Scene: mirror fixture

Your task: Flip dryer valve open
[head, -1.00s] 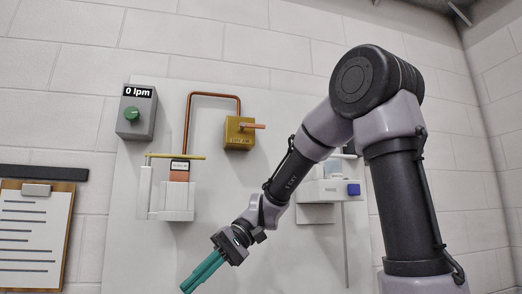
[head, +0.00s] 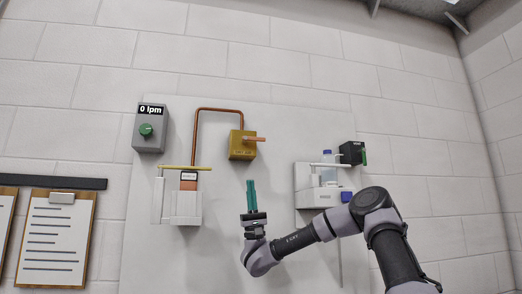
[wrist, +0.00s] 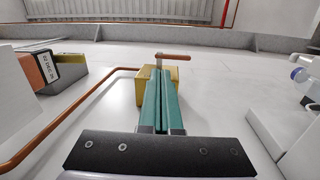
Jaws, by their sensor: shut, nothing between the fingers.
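No part is legibly labelled as the dryer valve. A gold valve block (head: 242,145) on the wall panel has a copper-coloured lever (head: 255,139) pointing right. A white unit (head: 180,207) left of it has an orange section, a label and a yellow bar (head: 185,167) lying level across its top. My gripper (head: 251,182) is shut and empty, its teal fingers pointing up below the gold block, apart from it in the head view. In the wrist view the fingers (wrist: 160,72) partly hide the gold block (wrist: 145,88); its lever (wrist: 174,57) shows beyond the tips.
A grey box (head: 149,128) reading "0 lpm" has a green knob. A copper pipe (head: 196,140) runs to the gold block. Right are a white device (head: 318,198) with a blue part and a dark box (head: 351,153) with a green lever. Clipboards (head: 58,238) hang left.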

